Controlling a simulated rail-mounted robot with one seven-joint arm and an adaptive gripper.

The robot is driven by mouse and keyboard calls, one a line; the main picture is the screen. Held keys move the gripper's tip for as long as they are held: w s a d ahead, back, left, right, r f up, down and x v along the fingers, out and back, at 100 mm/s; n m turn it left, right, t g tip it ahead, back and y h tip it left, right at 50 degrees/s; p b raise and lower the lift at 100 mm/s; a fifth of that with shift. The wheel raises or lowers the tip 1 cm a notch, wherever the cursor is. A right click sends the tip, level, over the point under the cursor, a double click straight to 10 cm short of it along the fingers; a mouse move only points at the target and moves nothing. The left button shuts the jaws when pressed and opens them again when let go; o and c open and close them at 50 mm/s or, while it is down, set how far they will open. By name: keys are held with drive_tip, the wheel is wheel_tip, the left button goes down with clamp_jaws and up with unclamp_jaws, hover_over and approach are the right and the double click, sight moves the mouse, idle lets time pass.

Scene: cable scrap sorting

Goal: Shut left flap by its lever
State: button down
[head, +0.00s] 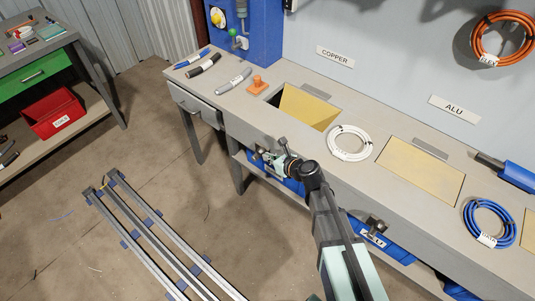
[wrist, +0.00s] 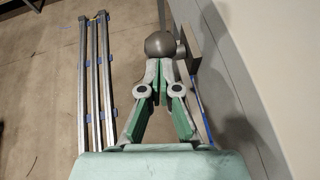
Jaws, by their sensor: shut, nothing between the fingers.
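The left flap (head: 305,105) is a yellow panel under the COPPER sign. It is tilted down into its opening, with a dark gap at its left side. Its lever is on the bench front below, mostly hidden by my gripper (head: 273,160) in the head view. In the wrist view the lever's round grey knob (wrist: 160,44) is just beyond the fingertips of my gripper (wrist: 160,64). The fingertips are together and empty, at or very near the knob; I cannot tell if they touch it.
The ALU flap (head: 420,170) lies level with the bench top, with its own lever (head: 374,224) below. A white cable coil (head: 350,143) lies between the flaps, and a blue coil (head: 489,222) lies farther right. Rails (head: 150,235) stand on the floor at left.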

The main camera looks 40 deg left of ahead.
sight(261, 151)
drive_tip(key=shift+a+r+p, duration=0.95)
drive_tip(key=shift+a+p, duration=0.15)
drive_tip(key=shift+p, duration=0.2)
drive_tip(key=shift+s+a+r+p, duration=0.1)
drive_tip(key=shift+a+r+p, duration=0.2)
drive_tip(key=shift+a, duration=0.35)
drive_tip(key=shift+s+a+r+p, duration=0.1)
drive_tip(key=shift+a+r+p, duration=0.1)
drive_tip(key=shift+a+p, duration=0.3)
drive_tip(key=shift+a, duration=0.15)
drive_tip(key=shift+d, duration=0.45)
drive_tip(key=s+d+r+b, duration=0.1)
drive_tip(key=d+r+b, duration=0.1)
drive_tip(key=d+r, duration=0.6)
drive_tip(key=shift+d+r, duration=0.35)
drive_tip(key=shift+r, duration=0.1)
drive_tip(key=shift+s, duration=0.1)
